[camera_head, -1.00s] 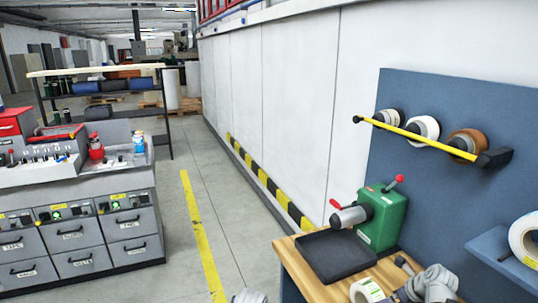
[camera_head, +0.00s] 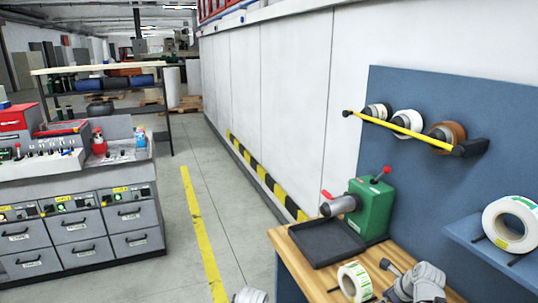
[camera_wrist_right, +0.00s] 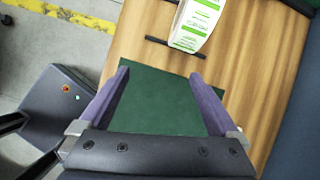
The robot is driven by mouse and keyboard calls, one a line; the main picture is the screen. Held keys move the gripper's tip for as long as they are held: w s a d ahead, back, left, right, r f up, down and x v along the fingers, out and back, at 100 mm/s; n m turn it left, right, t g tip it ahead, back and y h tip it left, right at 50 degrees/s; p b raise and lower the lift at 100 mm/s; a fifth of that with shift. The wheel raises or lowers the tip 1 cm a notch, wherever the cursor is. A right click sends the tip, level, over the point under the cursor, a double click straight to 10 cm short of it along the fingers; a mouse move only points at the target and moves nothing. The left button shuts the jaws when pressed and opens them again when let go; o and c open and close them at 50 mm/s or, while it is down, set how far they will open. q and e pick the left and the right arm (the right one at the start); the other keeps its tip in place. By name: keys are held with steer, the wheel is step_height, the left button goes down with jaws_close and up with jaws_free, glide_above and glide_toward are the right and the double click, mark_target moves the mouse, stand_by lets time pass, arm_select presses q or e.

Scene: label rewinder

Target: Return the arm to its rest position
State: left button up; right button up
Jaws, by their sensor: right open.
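My right arm (camera_head: 422,283) shows at the bottom right of the head view, above the wooden bench. In the right wrist view my right gripper (camera_wrist_right: 159,74) is open, its two purple fingers apart with nothing between them. A dark green square (camera_wrist_right: 158,104) lies on the wood below and between the fingers. A white and green label roll (camera_head: 355,281) stands on the bench left of my right arm; it also shows in the right wrist view (camera_wrist_right: 195,22), beyond the fingertips and apart from them. My left gripper is not in view; a grey piece, perhaps my left arm, shows at the bottom edge.
The green rewinder (camera_head: 372,212) with a red-knobbed lever stands at the bench's back, beside a black tray (camera_head: 325,243). Rolls hang on the blue panel (camera_head: 430,90) behind a yellow bar. Another roll (camera_head: 510,222) rests on a blue shelf. Drawer cabinets (camera_head: 80,230) stand left.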

steer(key=s+a+n+g+h, duration=0.1)
steer(key=s+a+n, duration=0.4)
steer(key=a+n, duration=0.4)
steer(key=s+a+f+n+g+h, duration=0.1)
steer(key=s+a+n+g, duration=0.1)
steer(key=s+a+n, duration=0.3)
steer(key=s+a+f+n+g+h, duration=0.1)
steer(key=s+a+n, duration=0.5)
steer(key=a+n, duration=0.7)
steer(key=shift+a+f+n+g+h, duration=0.35)
steer(key=shift+n+g, duration=0.35)
steer(key=shift+n, duration=2.1)
steer(key=shift+d+r, duration=0.1)
steer(key=shift+d, duration=0.05)
